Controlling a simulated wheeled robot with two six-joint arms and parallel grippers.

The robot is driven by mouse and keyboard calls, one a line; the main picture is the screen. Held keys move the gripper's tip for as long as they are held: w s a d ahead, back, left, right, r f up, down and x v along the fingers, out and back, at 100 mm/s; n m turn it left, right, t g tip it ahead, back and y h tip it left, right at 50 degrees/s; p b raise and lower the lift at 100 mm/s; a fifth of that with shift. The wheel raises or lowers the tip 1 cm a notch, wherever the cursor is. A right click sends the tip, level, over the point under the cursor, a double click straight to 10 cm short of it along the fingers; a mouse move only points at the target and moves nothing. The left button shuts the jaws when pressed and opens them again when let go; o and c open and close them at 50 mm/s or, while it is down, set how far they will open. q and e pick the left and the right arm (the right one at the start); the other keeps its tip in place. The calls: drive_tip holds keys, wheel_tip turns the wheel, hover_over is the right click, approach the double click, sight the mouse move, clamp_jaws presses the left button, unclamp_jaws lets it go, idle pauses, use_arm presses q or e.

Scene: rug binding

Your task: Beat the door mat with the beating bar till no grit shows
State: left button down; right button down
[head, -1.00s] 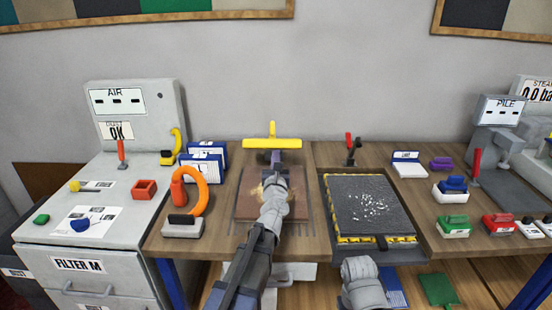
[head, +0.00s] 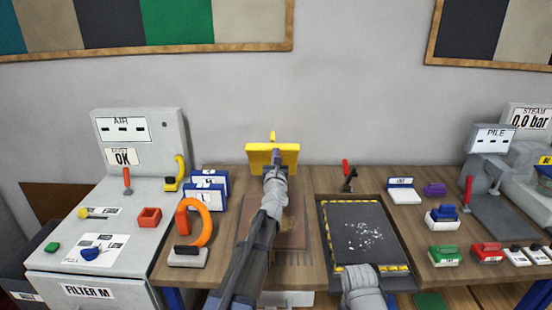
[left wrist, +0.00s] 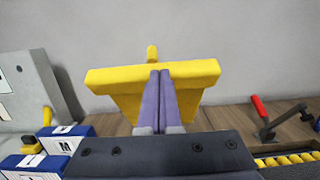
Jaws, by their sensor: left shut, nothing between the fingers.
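The door mat (head: 352,222), a dark sheet with pale grit scattered over its middle, lies in a yellow-and-black-edged tray (head: 394,268) right of centre. A yellow bar (head: 257,154), apparently the beating bar, shows at my left gripper's fingertips. My left gripper (head: 274,157) is raised over the back of the bench, its purple fingers shut together. In the left wrist view the yellow bar (left wrist: 110,80) spans both sides of the fingers (left wrist: 160,75); I cannot tell if it touches them. Only my right arm's grey end shows, over the tray's front; its gripper is hidden.
A brown board (head: 292,232) lies under my left arm. An orange-handled tool (head: 188,255) and blue boxes (head: 210,185) stand left of it. A red-handled lever (head: 347,175) stands behind the tray. Colored brushes (head: 443,252) sit at the right.

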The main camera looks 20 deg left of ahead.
use_arm(q)
drive_tip(key=shift+f, duration=0.1)
drive_tip(key=r+v, duration=0.2)
drive_tip(key=v, duration=1.1)
drive_tip(key=shift+s+r, duration=0.2)
